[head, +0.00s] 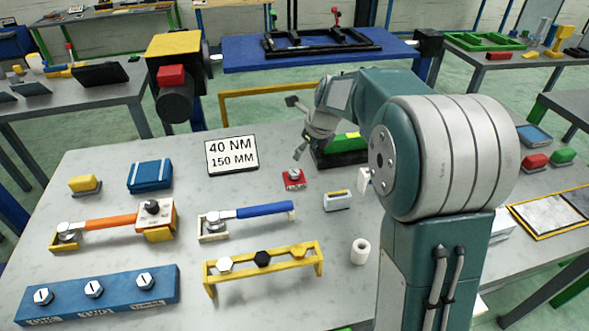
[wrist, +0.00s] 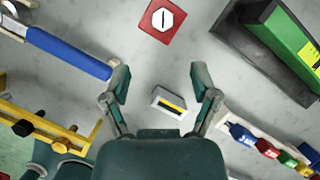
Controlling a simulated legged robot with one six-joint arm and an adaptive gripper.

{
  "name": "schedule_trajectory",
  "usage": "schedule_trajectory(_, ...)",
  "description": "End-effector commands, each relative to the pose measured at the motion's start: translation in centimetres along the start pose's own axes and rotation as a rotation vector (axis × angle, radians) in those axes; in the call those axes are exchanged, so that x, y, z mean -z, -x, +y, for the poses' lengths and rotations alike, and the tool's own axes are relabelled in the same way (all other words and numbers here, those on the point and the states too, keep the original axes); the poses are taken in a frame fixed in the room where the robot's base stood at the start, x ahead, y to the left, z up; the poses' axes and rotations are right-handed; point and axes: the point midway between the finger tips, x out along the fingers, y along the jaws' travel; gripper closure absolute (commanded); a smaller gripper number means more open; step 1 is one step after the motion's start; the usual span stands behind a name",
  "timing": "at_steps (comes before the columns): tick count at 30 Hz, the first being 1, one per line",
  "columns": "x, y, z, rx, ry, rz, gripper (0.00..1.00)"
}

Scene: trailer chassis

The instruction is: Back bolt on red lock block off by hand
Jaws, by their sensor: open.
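The red lock block (head: 293,181) sits on the grey table, a little right of the table's middle in the head view. A silver hex bolt (head: 297,171) stands in its top. In the wrist view the red block (wrist: 163,35) is at the top centre, and its bolt head (wrist: 163,21) shows a dark line mark. My gripper (wrist: 157,80) is open and empty, its two fingers apart with the red block beyond their tips. In the head view my gripper is small and partly hidden by my arm, above the table behind the block.
A small grey block with a yellow strip (head: 337,200) lies near the red block. A blue-handled wrench (head: 246,216) and a yellow rack with bolts (head: 262,262) lie nearer. A green-topped case (head: 342,147) stands behind, beside a 40 NM sign (head: 232,153). A white roll (head: 360,251) stands at the front.

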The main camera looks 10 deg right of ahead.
Motion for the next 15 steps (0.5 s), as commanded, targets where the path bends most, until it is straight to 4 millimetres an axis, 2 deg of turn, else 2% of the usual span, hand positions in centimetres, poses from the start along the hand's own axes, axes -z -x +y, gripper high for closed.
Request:
schedule_trajectory(3, -0.3, -1.0, -0.6, -0.006, -0.076, 0.000, 0.23)
schedule_trajectory(8, -0.3, -2.4, -0.6, -0.008, -0.090, 0.000, 0.23)
schedule_trajectory(15, -0.2, -6.7, -0.5, -0.009, -0.088, 0.003, 0.23)
